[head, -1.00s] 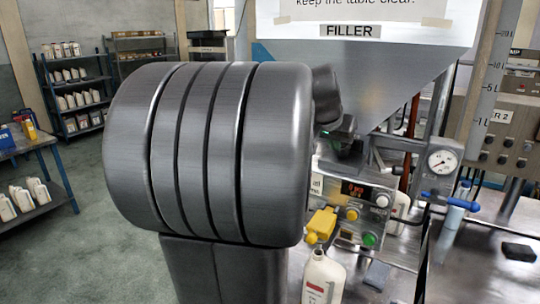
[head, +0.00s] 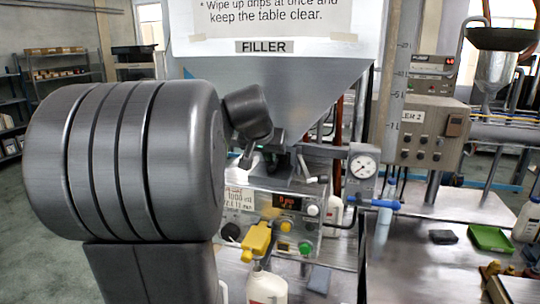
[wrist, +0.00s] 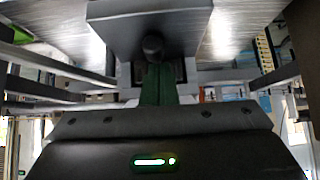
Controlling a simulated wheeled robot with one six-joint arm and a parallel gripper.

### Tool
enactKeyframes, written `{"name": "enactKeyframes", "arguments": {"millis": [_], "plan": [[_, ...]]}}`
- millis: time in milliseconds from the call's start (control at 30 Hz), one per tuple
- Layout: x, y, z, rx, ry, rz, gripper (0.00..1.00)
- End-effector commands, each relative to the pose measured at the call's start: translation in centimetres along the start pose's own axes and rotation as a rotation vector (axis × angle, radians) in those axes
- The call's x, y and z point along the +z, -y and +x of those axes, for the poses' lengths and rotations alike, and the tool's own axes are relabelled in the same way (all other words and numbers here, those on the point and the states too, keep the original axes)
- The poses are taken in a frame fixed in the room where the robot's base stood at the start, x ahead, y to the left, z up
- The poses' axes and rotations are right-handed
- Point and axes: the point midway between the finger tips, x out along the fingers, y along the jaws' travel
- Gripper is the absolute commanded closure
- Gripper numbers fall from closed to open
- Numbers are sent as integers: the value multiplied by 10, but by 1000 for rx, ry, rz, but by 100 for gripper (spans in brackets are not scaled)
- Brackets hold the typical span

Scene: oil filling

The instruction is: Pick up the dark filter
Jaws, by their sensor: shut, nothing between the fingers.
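I cannot pick out a dark filter for certain. A small flat dark block (head: 443,237) lies on the metal table to the right of the filler; I cannot tell what it is. My gripper shows in the wrist view (wrist: 153,72) with its fingers together and nothing between them. In the head view my large grey arm fills the left, and the fingertips are hard to make out.
The filler hopper (head: 290,85) stands at the centre, with a control box (head: 275,213), a yellow nozzle (head: 257,238) and a gauge (head: 362,167). A white bottle (head: 267,288) stands below. A green tray (head: 490,238) lies at the right. Bare table lies around the dark block.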

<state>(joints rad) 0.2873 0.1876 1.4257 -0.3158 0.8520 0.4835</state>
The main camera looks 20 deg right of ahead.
Motion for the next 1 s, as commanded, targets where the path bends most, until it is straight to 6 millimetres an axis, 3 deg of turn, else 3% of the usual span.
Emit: {"name": "enactKeyframes", "arguments": {"millis": [33,400,600,1000], "plan": [[18,0,4,3,27,0,100],[67,1,-40,1,26,0,100],[76,0,-50,3,28,1,100],[70,0,-56,2,19,0,100]]}}
